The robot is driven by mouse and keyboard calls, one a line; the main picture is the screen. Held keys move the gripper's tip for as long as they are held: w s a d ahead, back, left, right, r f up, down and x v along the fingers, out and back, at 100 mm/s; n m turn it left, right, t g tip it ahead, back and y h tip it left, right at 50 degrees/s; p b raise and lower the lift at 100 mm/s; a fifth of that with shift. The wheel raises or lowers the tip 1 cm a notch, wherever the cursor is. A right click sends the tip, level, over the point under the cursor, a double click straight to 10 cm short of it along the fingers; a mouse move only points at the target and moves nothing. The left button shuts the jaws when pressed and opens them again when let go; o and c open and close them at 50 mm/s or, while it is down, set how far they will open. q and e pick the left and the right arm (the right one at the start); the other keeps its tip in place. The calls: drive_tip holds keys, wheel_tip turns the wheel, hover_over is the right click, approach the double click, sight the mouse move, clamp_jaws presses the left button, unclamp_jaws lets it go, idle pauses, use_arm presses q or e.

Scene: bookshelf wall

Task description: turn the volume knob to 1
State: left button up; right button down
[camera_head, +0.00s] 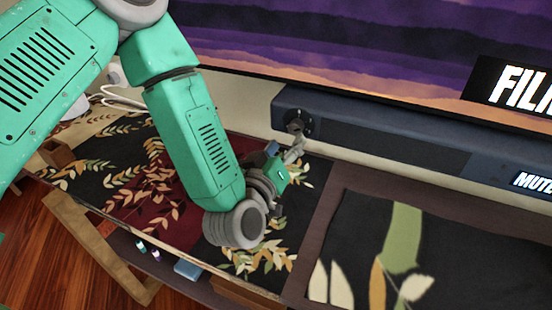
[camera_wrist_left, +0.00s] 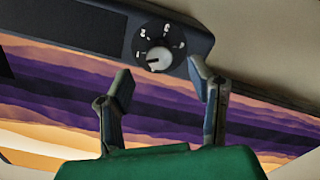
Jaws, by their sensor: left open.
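The volume knob (camera_wrist_left: 158,58) is a small light-grey knob on a round black dial with white marks, at one end of a dark blue-grey soundbar (camera_head: 400,153). In the head view the dial (camera_head: 307,122) is partly hidden behind my left gripper (camera_head: 297,132). In the left wrist view my left gripper (camera_wrist_left: 161,74) is open, with one finger on each side of the knob in the picture and nothing between them. I cannot tell whether either finger touches the knob. My right gripper is not in view.
A large screen (camera_head: 330,45) with a purple and orange picture stands behind the soundbar. Below lies a table with a leaf-patterned cloth (camera_head: 110,165) and a dark leaf-patterned mat (camera_head: 440,250). A small brown box (camera_head: 57,152) stands at the left.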

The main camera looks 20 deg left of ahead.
use_arm(q)
drive_tip(key=s, duration=0.6)
drive_tip(key=shift+s+a, duration=0.15)
drive_tip(key=shift+f, duration=0.1)
